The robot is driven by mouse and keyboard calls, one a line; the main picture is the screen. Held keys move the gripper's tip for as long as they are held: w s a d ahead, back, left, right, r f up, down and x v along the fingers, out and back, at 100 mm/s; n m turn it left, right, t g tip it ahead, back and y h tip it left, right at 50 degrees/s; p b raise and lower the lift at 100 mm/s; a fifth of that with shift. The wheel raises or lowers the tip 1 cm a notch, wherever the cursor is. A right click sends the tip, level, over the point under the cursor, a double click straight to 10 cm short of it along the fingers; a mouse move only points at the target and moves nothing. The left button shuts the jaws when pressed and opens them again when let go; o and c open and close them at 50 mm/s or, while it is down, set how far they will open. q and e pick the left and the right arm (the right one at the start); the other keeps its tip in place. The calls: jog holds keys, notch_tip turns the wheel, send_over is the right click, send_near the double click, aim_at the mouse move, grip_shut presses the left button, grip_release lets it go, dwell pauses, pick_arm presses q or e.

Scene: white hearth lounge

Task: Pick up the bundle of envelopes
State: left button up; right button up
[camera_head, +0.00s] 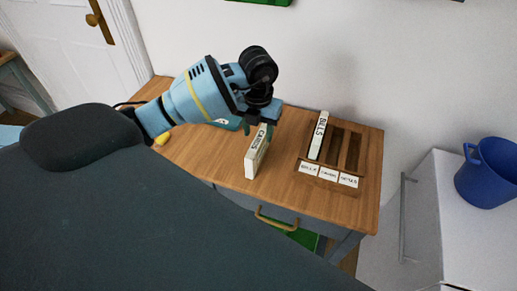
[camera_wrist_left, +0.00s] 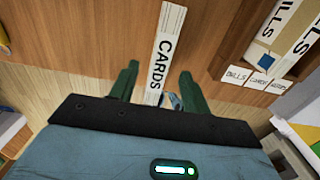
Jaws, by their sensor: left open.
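A white bundle of envelopes marked CARDS (camera_head: 256,158) stands on edge on the wooden table, left of the sorter. It also shows in the left wrist view (camera_wrist_left: 165,45). My left gripper (camera_wrist_left: 157,85) is open, with its two green fingers on either side of the bundle's near end. In the head view the gripper (camera_head: 260,127) hangs over the bundle's far end and partly covers it. I cannot tell whether the fingers touch the bundle. My right gripper is not in view.
A wooden sorter (camera_head: 337,187) with three labelled slots stands on the table's right side. A white bundle marked BILLS (camera_head: 319,135) stands in its left slot; the other slots look empty. A white cabinet with a blue bucket (camera_head: 488,172) is further right. The wall is behind.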

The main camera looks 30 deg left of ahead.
aim_at(258, 139)
pick_arm(q)
jog(key=shift+w+f, duration=0.15)
jog(key=shift+f, duration=0.6)
notch_tip(258, 139, down, 4)
jog(key=shift+f, duration=0.15)
jog(key=shift+c, duration=0.2)
grip_shut()
